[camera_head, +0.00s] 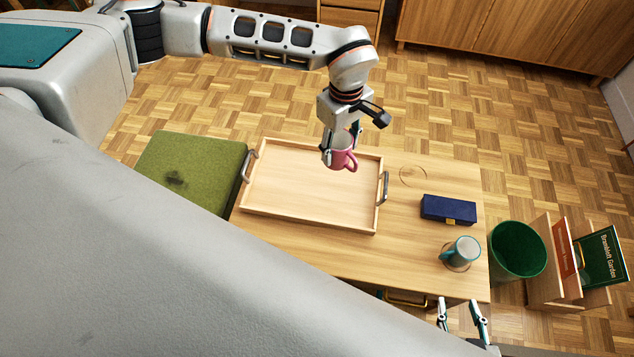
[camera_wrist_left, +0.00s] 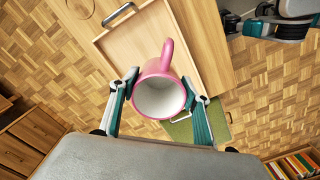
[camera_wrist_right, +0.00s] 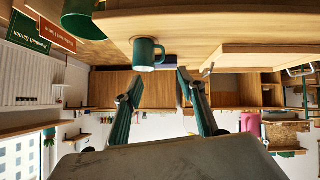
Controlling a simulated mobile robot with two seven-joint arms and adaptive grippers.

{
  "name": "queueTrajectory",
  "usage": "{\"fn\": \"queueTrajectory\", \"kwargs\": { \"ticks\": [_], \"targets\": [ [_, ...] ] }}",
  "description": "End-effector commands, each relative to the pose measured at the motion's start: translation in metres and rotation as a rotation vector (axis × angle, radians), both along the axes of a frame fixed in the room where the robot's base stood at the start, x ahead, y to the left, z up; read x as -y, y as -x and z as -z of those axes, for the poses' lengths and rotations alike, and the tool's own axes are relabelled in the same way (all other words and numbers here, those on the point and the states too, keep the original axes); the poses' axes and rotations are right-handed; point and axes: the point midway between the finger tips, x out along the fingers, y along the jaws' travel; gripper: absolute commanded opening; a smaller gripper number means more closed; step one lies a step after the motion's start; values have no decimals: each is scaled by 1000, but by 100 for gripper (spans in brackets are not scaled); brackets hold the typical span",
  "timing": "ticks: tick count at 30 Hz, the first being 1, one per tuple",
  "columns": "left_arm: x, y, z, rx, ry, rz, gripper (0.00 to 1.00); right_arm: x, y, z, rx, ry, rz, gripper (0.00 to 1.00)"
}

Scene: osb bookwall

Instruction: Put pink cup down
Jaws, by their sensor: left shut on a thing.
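The pink cup (camera_head: 341,153) is held by my left gripper (camera_head: 341,150) above the far right part of the wooden tray (camera_head: 290,220). In the left wrist view the pink cup (camera_wrist_left: 159,92) sits between the two fingers (camera_wrist_left: 160,100), its white inside facing the camera. The tray is empty and has a metal handle at each end. My right gripper (camera_head: 462,312) is open and empty at the table's front edge, below the green cup (camera_head: 463,252). The right wrist view shows its fingers (camera_wrist_right: 157,88) spread apart.
The wooden table (camera_head: 440,200) also bears a dark blue box (camera_head: 448,209) and a thin ring mark (camera_head: 413,176). A green bin (camera_head: 517,250) and a book rack (camera_head: 560,290) stand on the right. A green cushioned seat (camera_head: 192,170) is left of the tray.

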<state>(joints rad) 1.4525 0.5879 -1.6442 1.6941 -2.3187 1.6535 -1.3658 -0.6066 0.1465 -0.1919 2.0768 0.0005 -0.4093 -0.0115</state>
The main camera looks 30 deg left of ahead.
Motion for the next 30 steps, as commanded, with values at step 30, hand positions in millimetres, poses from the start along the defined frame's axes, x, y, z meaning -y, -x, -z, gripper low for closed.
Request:
{"fn": "queueTrajectory", "kwargs": {
  "ticks": [30],
  "targets": [
    [20,-16,160,-5,-1,-325,19,-14,3,21,-9,-17,-24,40]
  ]
}}
